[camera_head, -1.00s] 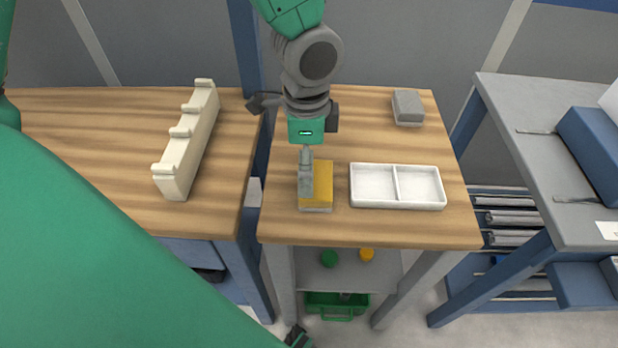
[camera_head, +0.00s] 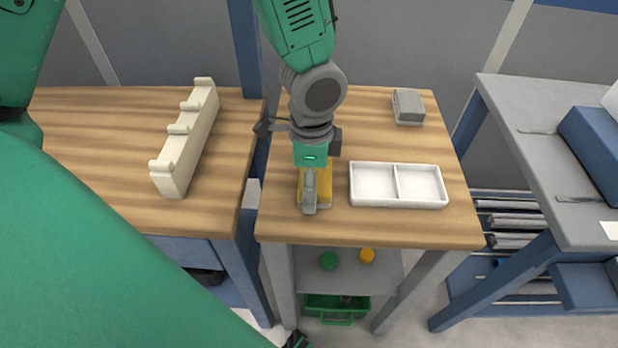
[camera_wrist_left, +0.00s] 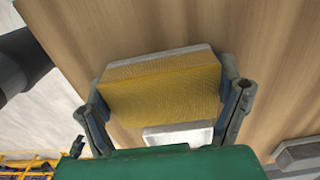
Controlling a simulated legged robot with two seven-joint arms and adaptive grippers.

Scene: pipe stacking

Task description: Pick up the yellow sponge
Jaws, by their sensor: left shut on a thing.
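The yellow sponge (camera_head: 325,186) lies on the right part of the wooden worktop, left of the white tray. It has a yellow body and a pale grey layer. My left gripper (camera_head: 312,197) comes down over it from above and hides part of it in the head view. In the left wrist view the sponge (camera_wrist_left: 160,95) sits between the two fingers of my left gripper (camera_wrist_left: 168,108), which is shut on it. I cannot tell any clear gap between the sponge and the worktop. My right gripper is not identifiable in view.
The white two-compartment tray (camera_head: 398,205) is empty and close to the right of the sponge. A grey block (camera_head: 408,106) lies at the back right. A cream notched rack (camera_head: 185,140) stands on the left worktop (camera_head: 90,140).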

